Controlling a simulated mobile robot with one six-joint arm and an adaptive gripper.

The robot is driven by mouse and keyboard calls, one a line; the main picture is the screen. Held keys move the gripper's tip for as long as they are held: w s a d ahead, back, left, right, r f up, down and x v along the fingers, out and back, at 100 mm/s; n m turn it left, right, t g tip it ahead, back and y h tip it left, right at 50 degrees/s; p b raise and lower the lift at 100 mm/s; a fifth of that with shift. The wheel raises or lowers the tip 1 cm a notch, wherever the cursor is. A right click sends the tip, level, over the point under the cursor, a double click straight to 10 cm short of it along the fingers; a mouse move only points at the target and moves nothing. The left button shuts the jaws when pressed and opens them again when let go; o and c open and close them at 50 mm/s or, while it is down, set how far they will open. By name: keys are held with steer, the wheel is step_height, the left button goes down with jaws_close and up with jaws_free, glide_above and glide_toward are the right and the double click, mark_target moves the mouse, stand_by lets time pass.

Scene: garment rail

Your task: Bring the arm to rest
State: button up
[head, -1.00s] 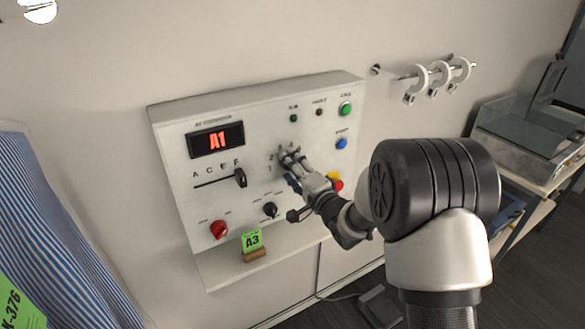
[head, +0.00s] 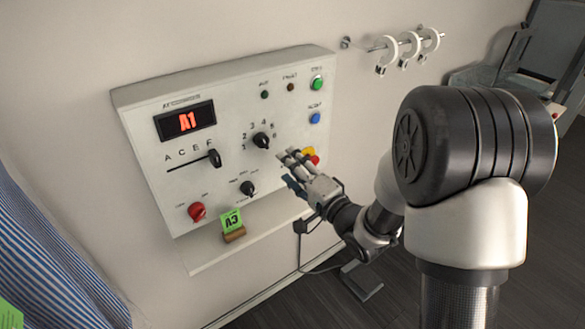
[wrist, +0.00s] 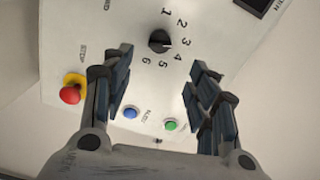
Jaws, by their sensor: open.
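My gripper (head: 290,168) is open and empty in front of the control panel (head: 150,120), at its lower right. In the head view its fingers are below and right of the black numbered knob (head: 262,141), apart from it, and partly cover the red and yellow stop button (head: 312,158). In the wrist view the two fingers (wrist: 158,80) are spread wide, with the numbered knob (wrist: 159,41) beyond and between them. My arm reaches in from the right. The panel's display reads A1.
A ledge under the panel holds a green A3 tag (head: 232,221) on a wooden block. A rail with white rings (head: 408,47) is on the wall at upper right. Striped cloth (head: 50,260) hangs at left. The space between arm and wall is clear.

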stand_by(0.3)
steer(key=s+d+r+n+g+h, duration=0.4)
steer(key=s+d+h, duration=0.4)
steer(key=d, duration=0.4)
steer(key=s+n+g+h, duration=0.2)
steer(key=s+n+g, duration=0.3)
steer(key=s, duration=2.1)
steer(key=shift+d+f+g, duration=0.35)
steer(key=shift+d+g, duration=0.05)
steer(key=shift+g, duration=0.3)
steer(key=shift+c, duration=0.5)
